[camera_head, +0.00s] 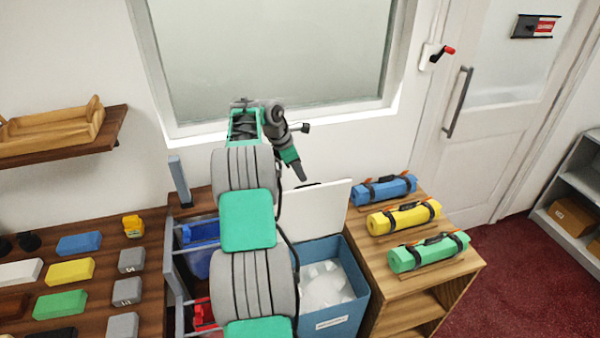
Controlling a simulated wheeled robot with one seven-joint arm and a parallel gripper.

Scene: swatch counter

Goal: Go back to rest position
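My arm rises from the bottom centre in grey and green links and bends over at the top, in front of the window. My gripper (300,172) is at the end of the dark, green-banded wrist. It points down in front of the wall, above the raised white lid in this view. The fingertips are small and dark, and I cannot tell whether they are open or shut. No held object is visible at the tip. My arm hides part of the counter and bins behind it.
A blue bin (356,309) holds white pieces; its white lid (318,208) stands up. Rolled blue (385,189), yellow (405,217) and green (428,252) mats lie on a wooden cabinet (462,275). Coloured blocks cover the left table (105,318). Red floor (530,285) is clear at right.

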